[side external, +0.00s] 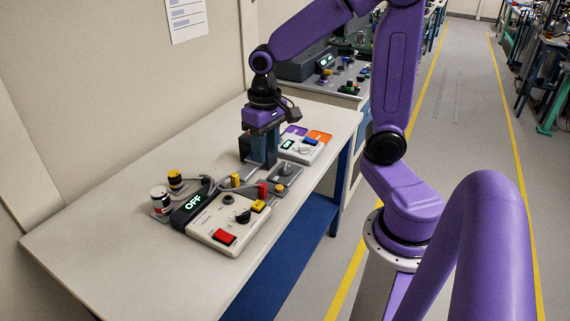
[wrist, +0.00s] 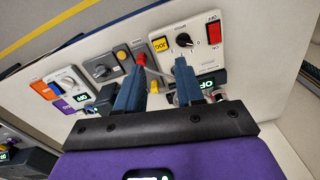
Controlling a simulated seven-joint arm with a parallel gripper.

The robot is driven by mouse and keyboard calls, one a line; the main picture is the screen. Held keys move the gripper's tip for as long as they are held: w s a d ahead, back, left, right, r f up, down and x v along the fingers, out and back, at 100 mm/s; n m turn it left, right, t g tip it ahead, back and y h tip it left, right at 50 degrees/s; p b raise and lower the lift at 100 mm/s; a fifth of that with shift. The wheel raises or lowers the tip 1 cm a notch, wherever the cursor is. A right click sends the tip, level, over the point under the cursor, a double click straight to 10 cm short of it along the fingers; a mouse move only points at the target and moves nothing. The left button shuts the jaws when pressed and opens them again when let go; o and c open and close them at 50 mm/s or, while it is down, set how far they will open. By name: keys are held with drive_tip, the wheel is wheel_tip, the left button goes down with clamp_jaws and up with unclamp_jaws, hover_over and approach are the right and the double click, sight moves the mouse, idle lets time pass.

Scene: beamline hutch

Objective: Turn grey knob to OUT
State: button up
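A grey knob (side external: 286,169) sits on a small grey plate (side external: 284,181) on the bench, just right of my fingers in the side view. In the wrist view the knob (wrist: 104,71) shows left of my fingers, with its pointer direction and any OUT label too small to read. My gripper (side external: 258,165) points down over the bench, left of the knob in the side view. The gripper is not touching the knob.
A white control box (side external: 222,222) with a red button, black knob and OFF display stands in front. Another box (side external: 304,149) with purple and orange pads lies behind. The bench's front left is clear.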

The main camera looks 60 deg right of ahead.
drive_tip(key=w+d+f+m, duration=0.1)
drive_tip(key=w+d+m, duration=0.5)
drive_tip(key=d, duration=0.4)
drive_tip(key=m, duration=0.7)
hover_over(285, 167)
drive_tip(key=f, duration=0.1)
wheel_tip(285, 167, down, 18)
drive_tip(key=shift+r, duration=0.25)
drive_tip(key=shift+c, duration=0.3)
clamp_jaws()
